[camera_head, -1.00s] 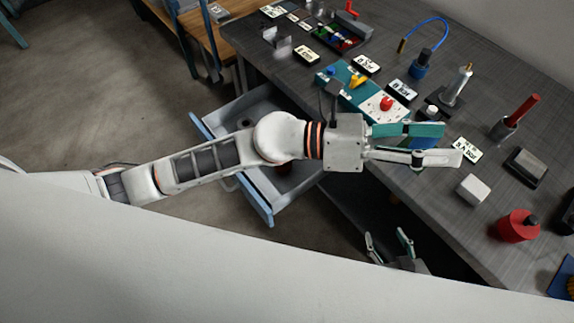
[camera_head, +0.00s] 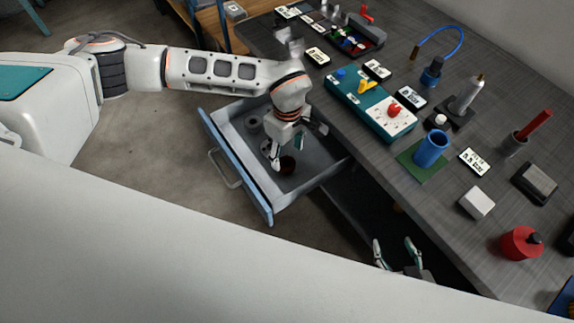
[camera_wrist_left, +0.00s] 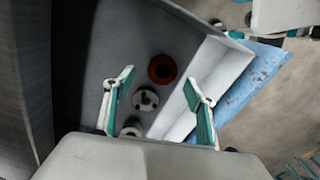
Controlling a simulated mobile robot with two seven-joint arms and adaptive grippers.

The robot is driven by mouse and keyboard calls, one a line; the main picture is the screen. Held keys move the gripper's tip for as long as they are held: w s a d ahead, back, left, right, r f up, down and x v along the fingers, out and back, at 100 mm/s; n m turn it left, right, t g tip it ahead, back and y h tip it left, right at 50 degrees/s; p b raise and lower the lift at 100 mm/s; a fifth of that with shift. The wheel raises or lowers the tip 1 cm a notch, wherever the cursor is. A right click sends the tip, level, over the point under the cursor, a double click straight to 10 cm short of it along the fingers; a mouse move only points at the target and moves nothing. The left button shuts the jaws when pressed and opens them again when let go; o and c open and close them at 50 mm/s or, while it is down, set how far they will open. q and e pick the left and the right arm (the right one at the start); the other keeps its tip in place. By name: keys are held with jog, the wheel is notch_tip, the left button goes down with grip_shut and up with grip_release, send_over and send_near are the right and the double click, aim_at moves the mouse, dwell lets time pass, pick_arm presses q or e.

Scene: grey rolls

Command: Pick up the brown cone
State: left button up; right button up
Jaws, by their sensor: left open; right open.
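The brown cone (camera_head: 287,165) shows as a dark brown round shape inside the open drawer; from above I see only its round outline. In the left wrist view it (camera_wrist_left: 162,69) lies on the drawer floor, beyond and between the finger tips. My left gripper (camera_head: 287,151) points down over the drawer, open and empty, with the cone close by its fingers. Its two teal-lined fingers also show in the left wrist view (camera_wrist_left: 161,80), apart from the cone. My right gripper (camera_head: 394,244) is open and empty, low beside the table's front edge.
The drawer (camera_head: 222,150) has a blue front. Grey rolls (camera_wrist_left: 146,99) lie beside the cone. On the table, a blue cup (camera_head: 431,149) stands on a green mat (camera_head: 412,168), near a teal box with knobs (camera_head: 357,98) and a red canister (camera_head: 520,244).

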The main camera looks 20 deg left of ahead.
aim_at(287, 164)
pick_arm(q)
jog(key=f, duration=0.5)
jog(key=shift+s+f, duration=0.2)
jog(key=shift+s, duration=0.05)
jog(key=c, duration=1.4)
